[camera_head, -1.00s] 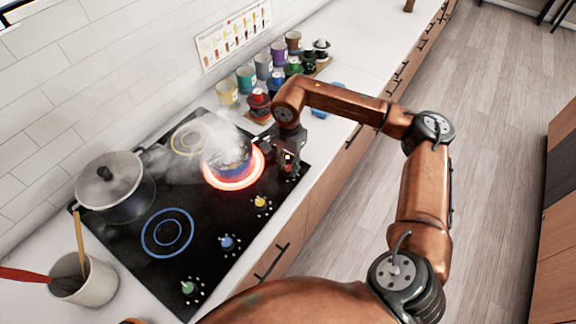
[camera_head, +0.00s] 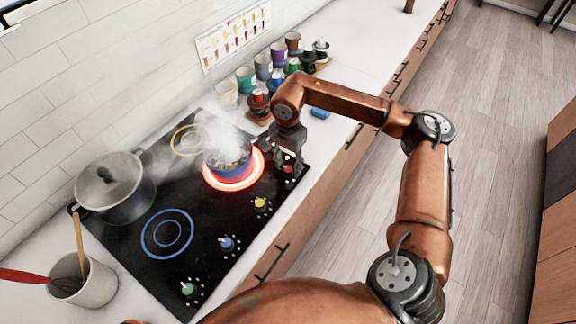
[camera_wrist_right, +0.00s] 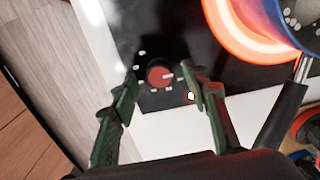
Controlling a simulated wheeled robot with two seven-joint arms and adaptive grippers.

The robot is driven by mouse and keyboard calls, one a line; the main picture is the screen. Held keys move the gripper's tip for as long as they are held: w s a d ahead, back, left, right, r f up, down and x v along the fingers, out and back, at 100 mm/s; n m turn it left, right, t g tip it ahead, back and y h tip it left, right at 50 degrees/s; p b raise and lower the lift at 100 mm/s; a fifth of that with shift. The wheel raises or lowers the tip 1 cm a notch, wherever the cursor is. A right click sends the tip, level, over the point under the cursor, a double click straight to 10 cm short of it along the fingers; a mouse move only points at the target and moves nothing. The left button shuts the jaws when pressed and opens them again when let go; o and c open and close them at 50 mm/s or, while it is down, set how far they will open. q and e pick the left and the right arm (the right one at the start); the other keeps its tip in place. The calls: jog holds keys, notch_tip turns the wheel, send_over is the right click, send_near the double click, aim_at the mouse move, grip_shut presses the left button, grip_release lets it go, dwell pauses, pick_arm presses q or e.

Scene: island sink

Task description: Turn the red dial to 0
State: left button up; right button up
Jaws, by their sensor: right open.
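The red dial (camera_head: 288,169) sits at the right corner of the black cooktop (camera_head: 190,270), beside the glowing red burner. In the right wrist view the red dial (camera_wrist_right: 160,74) shows between my fingers, with a pale pointer mark towards the right and white marks around it. My right gripper (camera_head: 285,160) is over the dial. In the right wrist view my right gripper (camera_wrist_right: 165,85) is open, one finger on each side of the dial, with gaps to it. Whether the fingertips reach down to the dial's height is unclear. My left gripper is not in view.
A steaming blue pot (camera_head: 232,158) stands on the glowing burner (camera_head: 212,183), and its dark handle (camera_wrist_right: 283,115) runs close to my right finger. A lidded pot (camera_head: 115,190) stands left. Yellow (camera_head: 260,202), blue (camera_head: 227,243) and green (camera_head: 188,288) dials line the front edge.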

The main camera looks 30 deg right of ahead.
aim_at(288, 169)
notch_tip(288, 169, up, 11)
dwell(0.3)
jog(key=shift+r, duration=0.15)
dwell(0.3)
